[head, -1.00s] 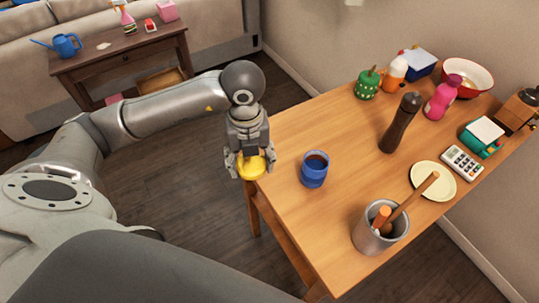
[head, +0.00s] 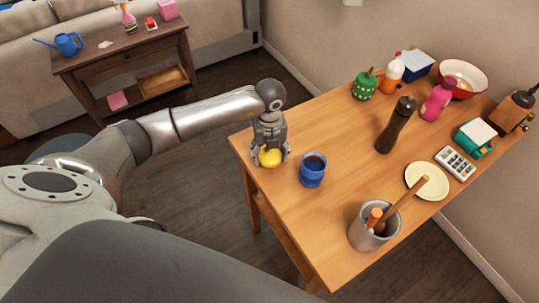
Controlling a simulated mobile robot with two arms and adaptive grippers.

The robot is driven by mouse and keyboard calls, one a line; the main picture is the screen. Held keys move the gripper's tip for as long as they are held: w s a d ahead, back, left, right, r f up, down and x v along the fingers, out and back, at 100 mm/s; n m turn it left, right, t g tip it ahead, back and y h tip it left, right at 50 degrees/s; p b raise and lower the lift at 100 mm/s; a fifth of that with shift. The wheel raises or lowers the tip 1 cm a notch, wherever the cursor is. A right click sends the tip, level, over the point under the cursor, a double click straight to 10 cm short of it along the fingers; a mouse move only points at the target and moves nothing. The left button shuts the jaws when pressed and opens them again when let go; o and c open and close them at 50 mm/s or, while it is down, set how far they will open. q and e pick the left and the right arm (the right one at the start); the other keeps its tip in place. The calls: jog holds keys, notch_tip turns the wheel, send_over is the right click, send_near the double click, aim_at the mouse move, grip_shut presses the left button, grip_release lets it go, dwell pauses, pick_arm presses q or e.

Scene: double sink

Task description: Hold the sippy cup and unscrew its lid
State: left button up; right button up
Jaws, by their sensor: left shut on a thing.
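The blue cup (head: 312,171) stands upright on the wooden table, its top open and its inside dark; it looks like the sippy cup without its lid. My left gripper (head: 270,158) is just left of the cup, over the table's left part, pointing down. It is shut on a rounded yellow thing (head: 270,158), which looks like the lid. The gripper's fingers hide part of the yellow thing. The yellow lid and the cup are apart. I cannot tell whether the lid touches the table. My right gripper is not in view.
On the table (head: 291,227) stand a utensil holder (head: 364,240), a pepper mill (head: 394,128), a plate (head: 431,178), a green jar (head: 365,88), a pink bottle (head: 437,100) and a red-rimmed bowl (head: 482,77). The table is clear in front of the cup.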

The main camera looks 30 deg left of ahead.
pick_arm(q)
notch_tip(320, 180, down, 2)
jog(key=shift+f, duration=0.1)
jog(key=shift+s+f, duration=0.1)
jog(key=shift+f, duration=0.05)
jog(key=o, duration=1.1)
